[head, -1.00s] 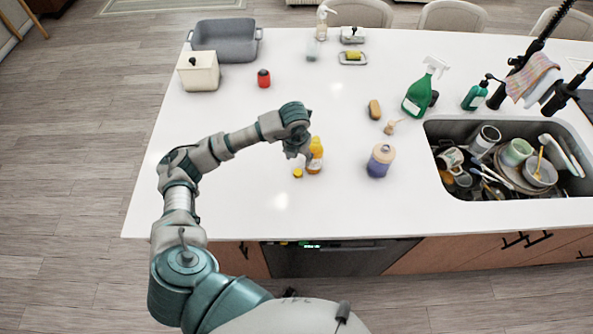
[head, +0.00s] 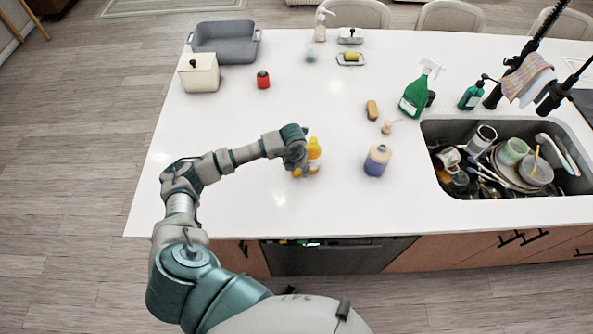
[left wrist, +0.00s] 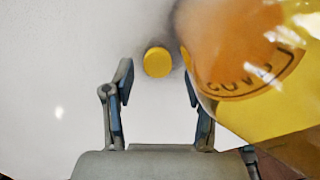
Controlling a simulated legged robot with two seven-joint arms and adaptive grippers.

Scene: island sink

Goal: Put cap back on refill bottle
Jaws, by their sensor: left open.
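The refill bottle (head: 314,152) is orange and yellow and stands upright on the white counter. In the left wrist view the bottle (left wrist: 245,55) fills the upper right, close beside the right finger; I cannot tell whether they touch. The small round yellow cap (left wrist: 157,61) lies on the counter just beyond the open fingertips, lined up with the gap between them. In the head view the cap is mostly hidden by my gripper. My left gripper (left wrist: 157,82) is open and empty; in the head view it (head: 297,168) is low, left of the bottle. My right gripper is not in view.
A purple bottle (head: 377,160) stands right of the refill bottle. Farther right is the sink (head: 432,130), full of dishes. A brush (head: 388,127), a sponge (head: 372,110) and a green spray bottle (head: 415,95) stand behind.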

